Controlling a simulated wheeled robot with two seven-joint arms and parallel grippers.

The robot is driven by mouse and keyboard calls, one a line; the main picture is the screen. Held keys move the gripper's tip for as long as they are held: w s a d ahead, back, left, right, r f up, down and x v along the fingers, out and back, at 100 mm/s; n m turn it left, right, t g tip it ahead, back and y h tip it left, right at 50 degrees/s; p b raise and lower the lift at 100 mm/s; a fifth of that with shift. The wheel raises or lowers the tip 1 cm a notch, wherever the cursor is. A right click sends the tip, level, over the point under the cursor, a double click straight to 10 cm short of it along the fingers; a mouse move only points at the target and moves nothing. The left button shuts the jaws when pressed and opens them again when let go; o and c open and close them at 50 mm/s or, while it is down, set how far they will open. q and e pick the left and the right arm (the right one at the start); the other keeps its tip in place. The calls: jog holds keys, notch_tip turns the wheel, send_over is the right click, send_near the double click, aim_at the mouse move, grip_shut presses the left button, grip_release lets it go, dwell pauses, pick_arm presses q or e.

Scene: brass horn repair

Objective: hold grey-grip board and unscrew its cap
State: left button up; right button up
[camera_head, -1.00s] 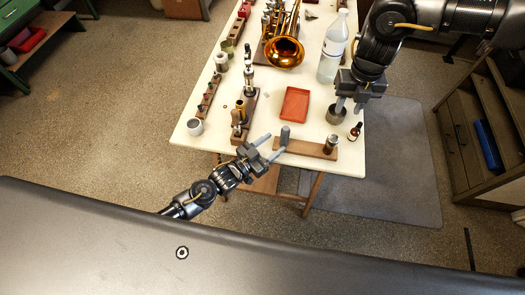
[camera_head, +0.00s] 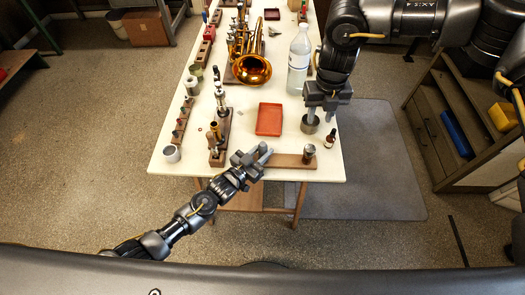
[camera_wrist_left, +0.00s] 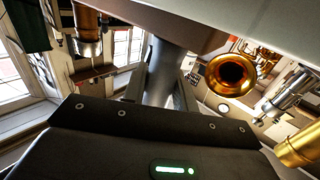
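The long wooden board (camera_head: 288,160) lies near the table's front edge. Its grey grip (camera_wrist_left: 165,75) stands upright near the board's left end. A small canister with a dark cap (camera_head: 309,149) stands at the board's right end, cap in place. My left gripper (camera_head: 263,150) is at the grey grip, its fingers on either side; whether they press on it is unclear. My right gripper (camera_head: 321,118) is open, pointing down above the table behind the canister. Its left finger overlaps a dark metal cylinder (camera_head: 310,125) in the picture.
A small brown bottle (camera_head: 330,139) stands close to the right gripper. A red tray (camera_head: 269,119), a large clear bottle (camera_head: 298,62) and a brass horn (camera_head: 252,70) stand further back. A wooden stand with valve parts (camera_head: 218,140) is left of the board.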

pick_arm(q)
jog(key=c, duration=0.5)
grip_shut()
pick_arm(e)
jog(key=o, duration=0.5)
jog(key=shift+f, duration=0.15)
jog(key=m, duration=1.1)
send_near(311, 148)
notch_tip(311, 148, down, 9)
jog(key=shift+r, duration=0.2)
